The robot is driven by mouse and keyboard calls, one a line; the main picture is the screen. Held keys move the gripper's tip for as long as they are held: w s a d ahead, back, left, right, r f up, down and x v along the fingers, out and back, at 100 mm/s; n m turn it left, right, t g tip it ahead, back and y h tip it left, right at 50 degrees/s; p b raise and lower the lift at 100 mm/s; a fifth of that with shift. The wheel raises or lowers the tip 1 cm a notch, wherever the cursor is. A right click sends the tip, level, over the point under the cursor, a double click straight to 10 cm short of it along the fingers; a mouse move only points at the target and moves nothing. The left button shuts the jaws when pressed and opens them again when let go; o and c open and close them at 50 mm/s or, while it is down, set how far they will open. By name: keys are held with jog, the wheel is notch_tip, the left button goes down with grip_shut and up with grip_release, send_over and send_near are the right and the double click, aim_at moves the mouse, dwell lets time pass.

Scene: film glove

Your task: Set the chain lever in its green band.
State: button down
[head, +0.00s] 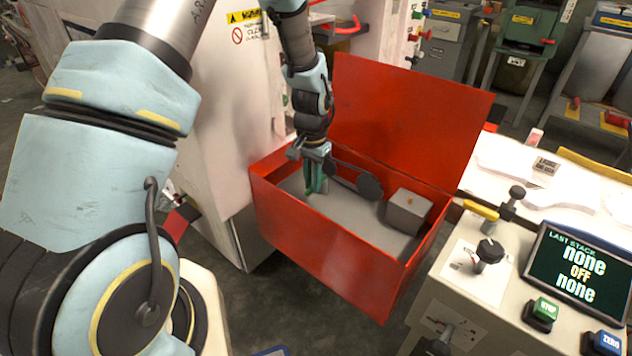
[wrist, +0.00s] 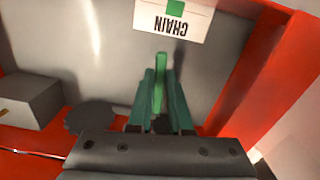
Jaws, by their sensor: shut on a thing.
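My gripper (head: 316,186) reaches down inside the open red box, near its back left side. In the wrist view its two teal fingers (wrist: 161,78) are shut on a narrow green piece, the chain lever (wrist: 160,88), which sticks out a little past the fingertips. A white label reading CHAIN (wrist: 172,26), upside down in this view, lies just beyond the tips and bears a green square (wrist: 175,8). The lever's base is hidden by the fingers and the gripper body.
The red box (head: 330,252) has its lid (head: 410,115) raised at the back. Inside, a grey block (head: 407,211) and a dark disc (head: 370,187) lie right of my gripper. A console with a screen (head: 580,262), knobs and buttons stands at the right.

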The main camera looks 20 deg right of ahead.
jog(key=shift+w+a+m, duration=0.1)
jog(key=shift+w+m, duration=0.15)
jog(key=shift+m, duration=0.25)
jog(key=c, duration=0.8)
grip_release()
jog(key=shift+c, duration=0.2)
notch_tip(320, 180, up, 11)
jog(key=b, duration=0.1)
jog(key=shift+f, duration=0.1)
